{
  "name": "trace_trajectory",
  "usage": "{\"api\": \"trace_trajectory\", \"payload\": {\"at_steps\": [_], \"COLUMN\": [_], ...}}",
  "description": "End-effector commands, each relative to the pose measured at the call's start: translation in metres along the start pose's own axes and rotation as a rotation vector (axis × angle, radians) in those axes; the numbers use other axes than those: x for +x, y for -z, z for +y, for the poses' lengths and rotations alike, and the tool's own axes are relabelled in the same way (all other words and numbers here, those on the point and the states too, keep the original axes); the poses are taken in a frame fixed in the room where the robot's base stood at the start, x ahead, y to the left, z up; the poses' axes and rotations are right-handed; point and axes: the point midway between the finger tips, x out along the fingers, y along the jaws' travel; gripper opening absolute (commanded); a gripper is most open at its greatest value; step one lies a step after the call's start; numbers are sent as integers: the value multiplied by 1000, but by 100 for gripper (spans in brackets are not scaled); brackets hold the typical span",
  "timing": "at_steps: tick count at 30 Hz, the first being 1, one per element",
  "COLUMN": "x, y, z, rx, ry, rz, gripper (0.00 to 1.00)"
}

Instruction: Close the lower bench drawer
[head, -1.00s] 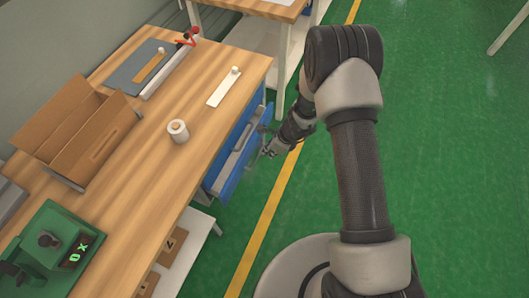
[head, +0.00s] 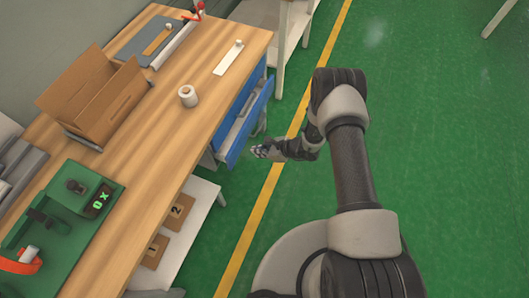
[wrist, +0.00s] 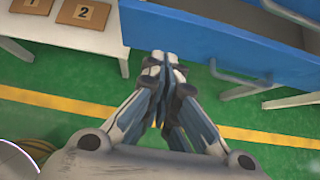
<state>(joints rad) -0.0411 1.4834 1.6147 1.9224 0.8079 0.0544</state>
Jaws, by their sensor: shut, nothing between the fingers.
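The lower bench drawer (head: 256,117) has a blue front and stands out from the blue drawer unit under the wooden bench. Its grey interior shows behind the front. In the wrist view the blue drawer front (wrist: 195,38) spans the top, with a bar handle (wrist: 240,77) at right and part of the open inside above it. My gripper (head: 256,152) is shut and empty, just outside the drawer's near end. In the wrist view the fingertips (wrist: 160,58) are together near the front's left end. I cannot tell whether they touch it.
The bench top (head: 165,130) carries a cardboard box (head: 95,95), a white roll (head: 188,96) and a green device (head: 65,215). A white lower shelf (head: 190,220) with numbered brown plates lies near the drawer. The green floor (head: 440,150) to the right is clear.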

Motion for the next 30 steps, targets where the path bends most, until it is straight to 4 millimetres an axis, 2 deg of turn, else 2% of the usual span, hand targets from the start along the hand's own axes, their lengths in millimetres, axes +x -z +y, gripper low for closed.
{"api": "trace_trajectory", "payload": {"at_steps": [1,3,5,9,15,30], "x": [15,29,40,53,62,68], "y": [2,2,2,-16,-26,-31], "z": [1,1,1,0,0,0], "rx": [-2,-3,-2,-2,1,-1], "ry": [-2,-3,-2,-1,-2,-1], "rz": [0,0,-1,0,1,0], "gripper": [0,0,0,0,0,0]}}
